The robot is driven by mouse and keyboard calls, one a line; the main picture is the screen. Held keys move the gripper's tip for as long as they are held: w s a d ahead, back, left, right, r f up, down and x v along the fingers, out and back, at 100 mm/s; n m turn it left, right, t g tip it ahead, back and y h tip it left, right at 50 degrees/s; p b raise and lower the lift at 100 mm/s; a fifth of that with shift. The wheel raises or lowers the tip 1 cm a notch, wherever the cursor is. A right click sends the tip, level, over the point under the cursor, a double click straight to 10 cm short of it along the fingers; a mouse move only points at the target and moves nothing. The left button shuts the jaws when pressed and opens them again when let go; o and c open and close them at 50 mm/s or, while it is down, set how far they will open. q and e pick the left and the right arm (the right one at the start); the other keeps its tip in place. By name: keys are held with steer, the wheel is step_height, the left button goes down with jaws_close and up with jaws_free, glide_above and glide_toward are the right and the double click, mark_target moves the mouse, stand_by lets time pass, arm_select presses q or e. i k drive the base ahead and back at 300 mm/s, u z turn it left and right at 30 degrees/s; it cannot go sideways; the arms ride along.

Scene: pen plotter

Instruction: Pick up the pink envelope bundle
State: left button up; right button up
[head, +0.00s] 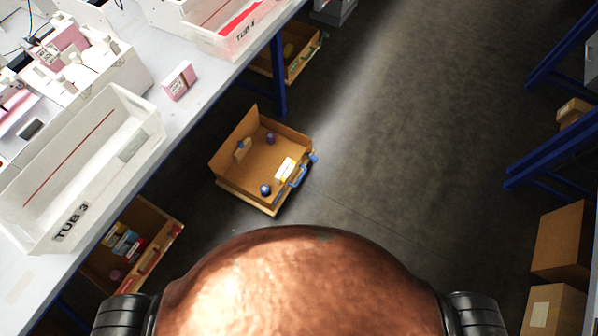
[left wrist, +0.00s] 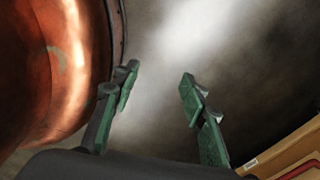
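A small pink bundle with a white label (head: 180,81), which looks like the pink envelope bundle, stands on the white table (head: 205,75) near its edge in the head view. Other pink items (head: 62,38) sit at the white rack farther left, and I cannot tell exactly what they are. My left gripper (left wrist: 160,76) shows in the left wrist view, its two green fingers apart with nothing between them, above the floor and beside my copper-coloured body. Neither gripper shows in the head view. The pink bundle is not in the left wrist view.
An empty-looking white tub marked TUB 3 (head: 134,100) stands on the table, with TUB 4 (head: 240,42) at the back. A cardboard box with small items (head: 225,150) is on the floor beside the table. Shelving (head: 545,155) stands right; the aisle between is clear.

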mark_target(182, 77)
steer(key=u, duration=0.2)
steer(key=k, duration=0.2)
steer(key=u, duration=0.95)
steer(key=k, duration=1.15)
steer(key=u, duration=0.95)
steer(key=i, duration=1.2)
steer(key=z, duration=0.55)
steer(key=i, duration=1)
steer(key=z, duration=0.85)
